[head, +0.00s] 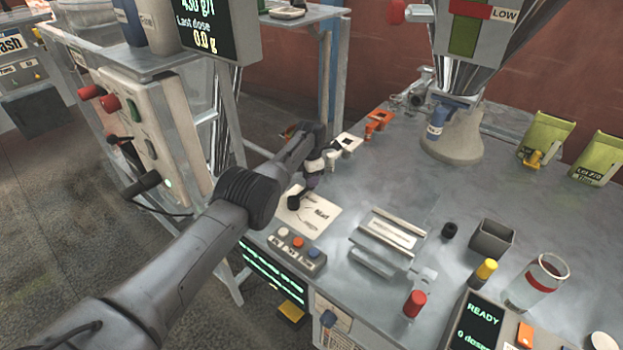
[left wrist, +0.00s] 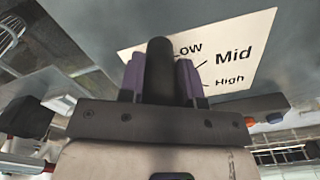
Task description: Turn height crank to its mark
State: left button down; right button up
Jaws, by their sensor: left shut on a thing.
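The height crank's dark round handle (left wrist: 160,68) stands between the two purple fingers of my left gripper (left wrist: 160,82) in the left wrist view. The gripper is shut on it. In the head view my left gripper (head: 308,186) reaches down at the pale scale plate (head: 318,217), with the crank's black knob (head: 295,202) beside it. The plate (left wrist: 240,45) reads Low, Mid and High in the left wrist view, with thin mark lines. The handle and fingers cover part of the plate, so I cannot tell which mark the crank is at. My right gripper is out of view.
A button box (head: 297,250) sits just in front of the plate. A metal cradle (head: 388,240) stands to its right, and a red-capped post (head: 414,303) is near the front edge. Bare table lies between.

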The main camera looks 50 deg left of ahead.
pick_arm(q)
jog(key=shift+a, duration=0.1)
dwell(0.3)
jog(key=c, duration=0.8)
grip_release()
jog(key=shift+s+a, duration=0.1)
jog(key=shift+r, duration=0.15)
notch_tip(320, 180, up, 11)
jog(key=p, duration=1.1)
jog(key=shift+r, duration=0.15)
jog(key=shift+r+p, duration=1)
jog(key=shift+r, duration=0.1)
